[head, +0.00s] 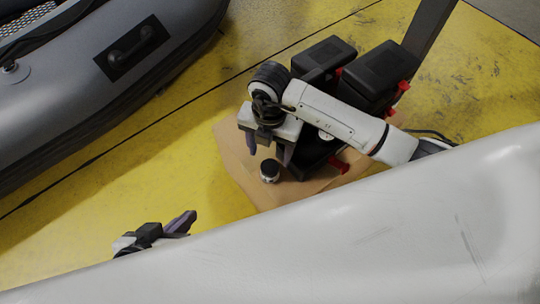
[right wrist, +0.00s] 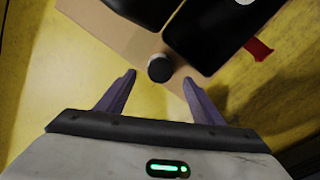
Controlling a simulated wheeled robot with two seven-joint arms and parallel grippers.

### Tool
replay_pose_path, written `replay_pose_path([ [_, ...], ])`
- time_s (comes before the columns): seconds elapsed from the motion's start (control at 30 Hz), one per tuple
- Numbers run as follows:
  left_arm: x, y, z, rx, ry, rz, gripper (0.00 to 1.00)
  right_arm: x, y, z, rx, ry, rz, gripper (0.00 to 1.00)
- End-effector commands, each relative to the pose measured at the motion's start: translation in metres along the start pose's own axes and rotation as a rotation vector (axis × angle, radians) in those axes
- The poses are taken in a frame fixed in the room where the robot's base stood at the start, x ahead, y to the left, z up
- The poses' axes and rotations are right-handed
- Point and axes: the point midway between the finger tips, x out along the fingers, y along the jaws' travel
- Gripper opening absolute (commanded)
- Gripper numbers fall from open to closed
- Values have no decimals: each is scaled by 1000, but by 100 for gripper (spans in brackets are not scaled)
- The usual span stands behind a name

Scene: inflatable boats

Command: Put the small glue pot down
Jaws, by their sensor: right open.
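The small glue pot (head: 269,170), a short light jar with a black lid, stands on a sheet of brown cardboard on the floor. It also shows in the right wrist view (right wrist: 159,67), just beyond the fingertips and between their lines. My right gripper (head: 268,150) is above it, pointing down, with its purple fingers spread and empty; the fingers also show in the right wrist view (right wrist: 158,85). My left gripper (head: 182,222) is low at the left, partly hidden by a large pale surface, and I cannot tell how far its jaws are apart.
The cardboard (head: 233,155) lies on a scuffed yellow floor (head: 150,180). Black cases (head: 378,68) with red tabs stand close beside the pot. A grey inflatable boat (head: 90,85) lies at the upper left. Yellow floor between boat and cardboard is clear.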

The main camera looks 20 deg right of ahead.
Motion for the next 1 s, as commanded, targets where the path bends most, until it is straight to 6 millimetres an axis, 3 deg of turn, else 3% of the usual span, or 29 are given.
replay_pose_path([
  [0.03, -5, -1, -1, -5, 0, -9, 0, -14, 0, 1, -1, -2, 1, 61],
  [0.13, -7, -4, 0, -12, 9, -22, 0, -29, 0, 1, 0, -2, 0, 61],
  [0.27, -9, -6, 0, -22, 26, -31, 0, -39, 0, 0, -1, 0, -1, 61],
  [0.37, -10, -7, -1, -24, 34, -35, 0, -39, 7, -14, -28, 46, 39, 61],
  [0.47, -9, -7, 0, -24, 36, -36, 0, -38, 30, -59, -106, 191, 177, 61],
  [0.57, -9, -7, 0, -24, 36, -36, 0, -61, 68, -132, -192, 430, 452, 61],
  [0.63, -9, -7, -1, -24, 36, -36, 0, -102, 95, -180, -204, 612, 714, 61],
  [0.7, -9, -7, -1, -24, 36, -36, 0, -157, 116, -204, -150, 759, 985, 61],
  [0.77, -10, -7, -1, -24, 36, -36, 0, -204, 127, -203, -47, 850, 1206, 61],
  [0.8, -10, -7, -1, -24, 36, -35, 0, -232, 131, -193, 47, 895, 1342, 61],
  [0.87, -10, -7, -1, -24, 36, -35, 0, -265, 132, -165, 229, 932, 1522, 61],
  [0.9, -10, -7, -1, -24, 36, -35, 0, -279, 128, -141, 372, 938, 1619, 61],
  [1.0, -10, -7, -1, -24, 37, -35, 0, -281, 108, -71, 789, 900, 1759, 61],
])
